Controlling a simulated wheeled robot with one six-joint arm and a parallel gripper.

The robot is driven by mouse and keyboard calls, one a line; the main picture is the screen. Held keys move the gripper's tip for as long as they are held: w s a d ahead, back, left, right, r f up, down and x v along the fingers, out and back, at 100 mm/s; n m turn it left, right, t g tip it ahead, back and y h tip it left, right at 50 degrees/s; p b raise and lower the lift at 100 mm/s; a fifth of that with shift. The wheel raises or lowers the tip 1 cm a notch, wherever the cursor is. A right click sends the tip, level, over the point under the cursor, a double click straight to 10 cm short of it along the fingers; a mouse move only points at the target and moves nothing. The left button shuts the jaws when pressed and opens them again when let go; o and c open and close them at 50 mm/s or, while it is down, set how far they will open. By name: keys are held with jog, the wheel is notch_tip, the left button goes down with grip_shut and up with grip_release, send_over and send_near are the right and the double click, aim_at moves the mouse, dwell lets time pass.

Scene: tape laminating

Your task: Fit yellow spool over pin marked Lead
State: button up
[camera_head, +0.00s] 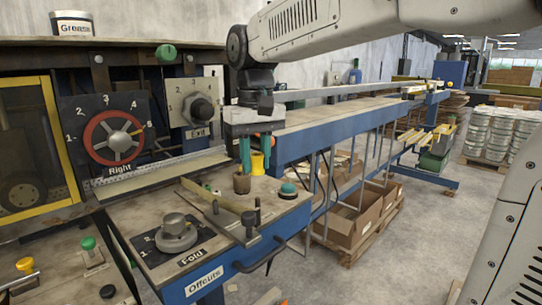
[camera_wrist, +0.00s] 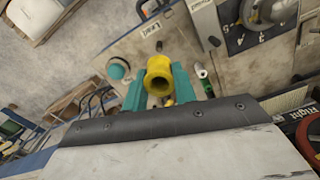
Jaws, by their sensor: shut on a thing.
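My gripper (camera_head: 247,152) has teal fingers pointing down above the workbench at the near end of the blue conveyor. In the wrist view my gripper (camera_wrist: 158,86) is shut on the yellow spool (camera_wrist: 158,71), with a finger on either side and its round hole showing. The yellow spool also shows in the head view (camera_head: 257,164), by the fingertips. A label reading Lead (camera_wrist: 150,29) lies on the bench plate beyond the spool in the wrist view. A small upright piece near that label may be its pin, but I cannot tell clearly.
A brown cup-like piece (camera_head: 242,184) stands just below my gripper. A teal-topped button (camera_head: 288,190) is to its right. The Fold dial (camera_head: 176,234) and a metal bar (camera_head: 216,197) sit on the near bench. Open boxes (camera_head: 354,221) stand under the conveyor.

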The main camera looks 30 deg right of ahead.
jog(key=shift+f, duration=3.9)
jog(key=o, duration=1)
notch_tip(320, 180, up, 8)
jog(key=shift+f, duration=0.15)
jog(key=shift+s, duration=0.15)
